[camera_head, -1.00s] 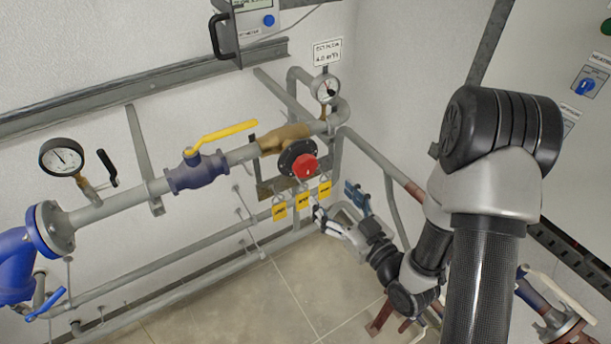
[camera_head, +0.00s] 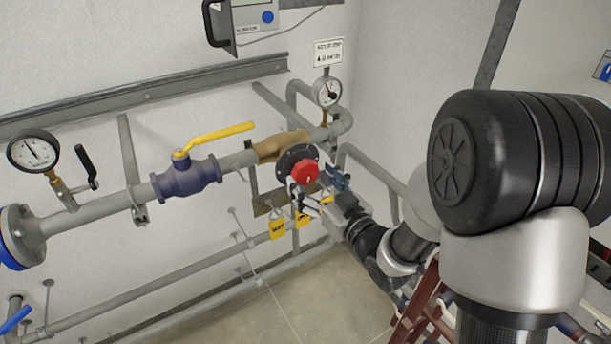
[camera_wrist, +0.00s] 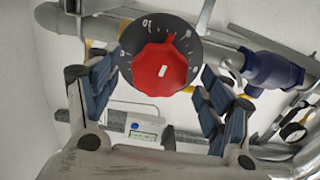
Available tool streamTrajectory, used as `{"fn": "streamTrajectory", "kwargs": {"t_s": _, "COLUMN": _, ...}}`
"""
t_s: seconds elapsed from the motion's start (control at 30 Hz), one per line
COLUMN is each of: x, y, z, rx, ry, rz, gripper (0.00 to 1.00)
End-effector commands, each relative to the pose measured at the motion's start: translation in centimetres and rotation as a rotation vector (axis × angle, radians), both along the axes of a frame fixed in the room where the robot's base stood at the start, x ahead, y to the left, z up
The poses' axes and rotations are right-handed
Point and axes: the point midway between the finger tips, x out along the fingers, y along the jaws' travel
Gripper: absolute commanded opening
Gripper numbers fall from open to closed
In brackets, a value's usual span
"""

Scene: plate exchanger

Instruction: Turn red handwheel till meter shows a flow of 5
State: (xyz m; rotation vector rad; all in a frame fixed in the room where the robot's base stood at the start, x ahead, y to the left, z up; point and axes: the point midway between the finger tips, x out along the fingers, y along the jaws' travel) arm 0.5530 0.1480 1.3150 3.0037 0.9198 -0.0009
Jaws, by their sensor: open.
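The red handwheel (camera_head: 305,173) sits on a dark round dial on the pipe below the brass fitting. In the wrist view the red handwheel (camera_wrist: 160,68) is large, with a white mark on its face and a numbered black dial (camera_wrist: 190,30) behind it. My gripper (camera_head: 303,197) is just below and in front of the wheel. In the wrist view its fingers are spread on either side of the wheel, not closed on it.
A yellow-handled blue valve (camera_head: 187,177) and a pressure gauge (camera_head: 33,152) are on the pipe to the left. Yellow tags (camera_head: 277,228) hang below the wheel. Pipes run along the wall close to my arm. The floor below is open.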

Motion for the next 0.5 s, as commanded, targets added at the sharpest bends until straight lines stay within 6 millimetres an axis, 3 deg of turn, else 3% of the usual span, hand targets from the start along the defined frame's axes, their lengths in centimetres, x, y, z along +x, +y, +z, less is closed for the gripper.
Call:
{"fn": "streamTrajectory", "kwargs": {"t_s": 0.2, "x": 2.3, "y": 1.6, "z": 0.0, "rx": -0.001, "ry": 0.001, "rz": 0.001, "gripper": 0.73}}
{"fn": "streamTrajectory", "kwargs": {"t_s": 0.5, "x": 2.9, "y": 2.0, "z": -0.1, "rx": 0.0, "ry": 0.001, "rz": 0.0, "gripper": 0.73}}
